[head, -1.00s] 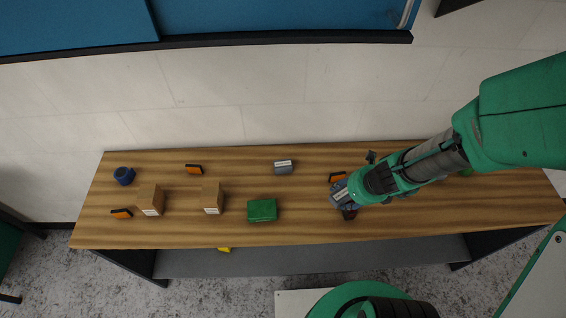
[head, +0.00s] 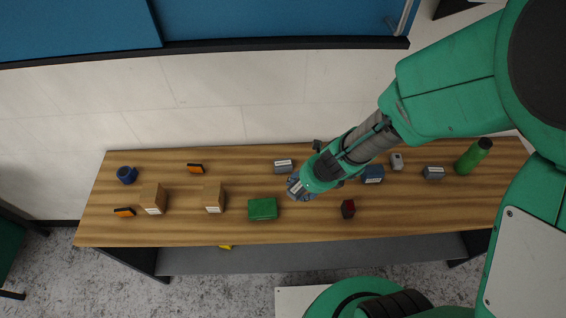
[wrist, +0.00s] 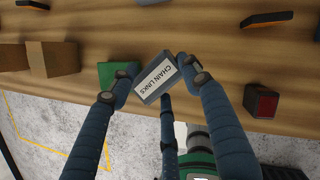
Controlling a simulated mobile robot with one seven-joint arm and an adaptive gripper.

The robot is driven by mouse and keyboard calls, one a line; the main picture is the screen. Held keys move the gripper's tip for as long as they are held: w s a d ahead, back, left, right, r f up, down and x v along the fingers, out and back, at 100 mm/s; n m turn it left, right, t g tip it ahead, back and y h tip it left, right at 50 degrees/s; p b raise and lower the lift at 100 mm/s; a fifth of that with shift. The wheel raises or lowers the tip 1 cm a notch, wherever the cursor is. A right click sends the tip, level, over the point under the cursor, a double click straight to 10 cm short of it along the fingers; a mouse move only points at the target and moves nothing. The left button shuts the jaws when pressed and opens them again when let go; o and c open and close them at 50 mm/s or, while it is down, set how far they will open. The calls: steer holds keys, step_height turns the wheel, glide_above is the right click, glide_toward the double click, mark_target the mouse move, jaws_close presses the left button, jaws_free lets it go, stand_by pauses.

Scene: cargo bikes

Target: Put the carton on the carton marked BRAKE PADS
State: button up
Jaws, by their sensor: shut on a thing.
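My gripper (head: 297,190) is shut on a small grey-blue carton with a white label, held between its fingers; in the wrist view the carton (wrist: 156,77) reads CHAIN LINKS. In the head view it is over the middle of the bench, just right of the green box, and mostly covered by the gripper. No label reading BRAKE PADS is legible. Labelled cartons on the bench include a grey one (head: 284,166) behind the gripper, a blue one (head: 372,174), a grey-blue one (head: 433,173) and two brown ones (head: 152,198) (head: 213,198). Their lettering is too small to read.
A green box (head: 262,209) lies left of the gripper. A red-and-black block (head: 348,209) is to the right. A green bottle (head: 474,156) lies at the right end, a blue round object (head: 126,175) at the left end. The wooden bench (head: 310,228) is clear along its front middle.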

steer(key=shift+w, duration=0.15)
steer(key=p, duration=0.2)
glide_toward(282, 161)
steer(key=shift+w+a+f, duration=0.4)
steer(key=shift+w+a, duration=0.25)
steer(key=shift+a, duration=0.05)
stand_by(0.5)
steer(key=shift+f+b, duration=0.9)
steer(key=shift+f, duration=0.85)
steer(key=shift+f, duration=0.1)
steer(key=o, duration=1.3)
steer(key=p+v, duration=0.4)
steer(key=v, duration=0.8)
